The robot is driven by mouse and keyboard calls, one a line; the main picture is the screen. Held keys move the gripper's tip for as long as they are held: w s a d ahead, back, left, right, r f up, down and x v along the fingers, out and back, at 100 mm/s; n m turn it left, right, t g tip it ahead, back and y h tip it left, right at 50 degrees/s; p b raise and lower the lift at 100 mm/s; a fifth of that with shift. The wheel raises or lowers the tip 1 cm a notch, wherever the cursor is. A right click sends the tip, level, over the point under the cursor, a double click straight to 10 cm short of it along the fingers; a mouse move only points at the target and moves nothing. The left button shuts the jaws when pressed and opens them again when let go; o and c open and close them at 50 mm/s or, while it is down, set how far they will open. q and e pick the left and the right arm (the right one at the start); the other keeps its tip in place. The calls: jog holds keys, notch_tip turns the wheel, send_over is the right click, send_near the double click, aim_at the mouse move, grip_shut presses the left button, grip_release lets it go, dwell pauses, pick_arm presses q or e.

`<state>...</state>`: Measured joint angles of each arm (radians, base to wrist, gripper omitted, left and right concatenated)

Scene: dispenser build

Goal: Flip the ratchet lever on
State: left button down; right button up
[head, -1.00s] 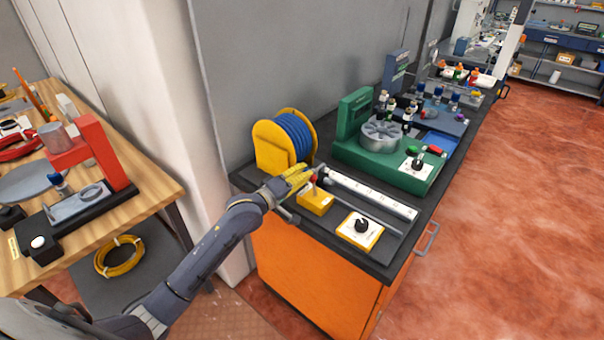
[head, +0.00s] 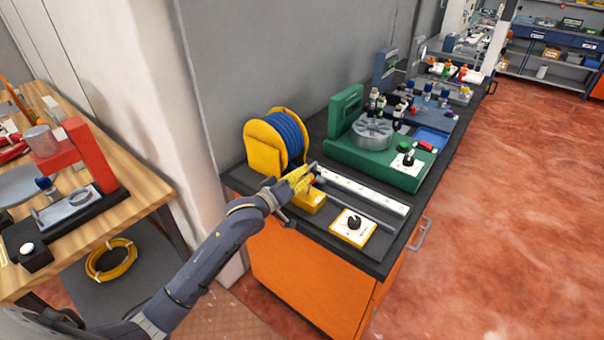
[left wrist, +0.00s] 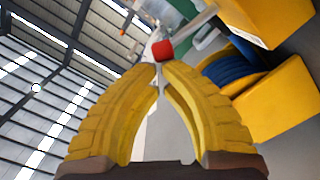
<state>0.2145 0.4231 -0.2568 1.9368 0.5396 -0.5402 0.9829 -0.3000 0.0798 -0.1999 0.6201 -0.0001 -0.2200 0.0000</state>
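The yellow ratchet block (head: 309,201) sits near the front left of the dark bench top. The red knob of its lever (head: 321,180) shows just right of my left fingertips. My left gripper (head: 308,179) has yellow fingers and is at the lever, above the block. In the left wrist view my left fingertips (left wrist: 162,65) come together, and the red knob (left wrist: 163,50) lies right at their tips, not clearly between them. The fingers hide part of the lever. My right gripper is in neither view.
A yellow reel with blue hose (head: 277,140) stands behind my gripper. A white rail (head: 363,190), a thin grey rod and a yellow-edged knob plate (head: 353,227) lie to the right. A green machine (head: 375,160) stands farther back.

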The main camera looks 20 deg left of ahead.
pick_arm(q)
jog(key=shift+s+d, duration=0.1)
jog(key=shift+d, duration=0.05)
jog(key=s+a+r, duration=0.3)
jog(key=s+a, duration=0.3)
jog(key=s, duration=0.3)
jog(key=shift+r, duration=0.2)
dwell(0.5)
jog(key=shift+s+m, duration=0.1)
jog(key=shift+m, duration=0.2)
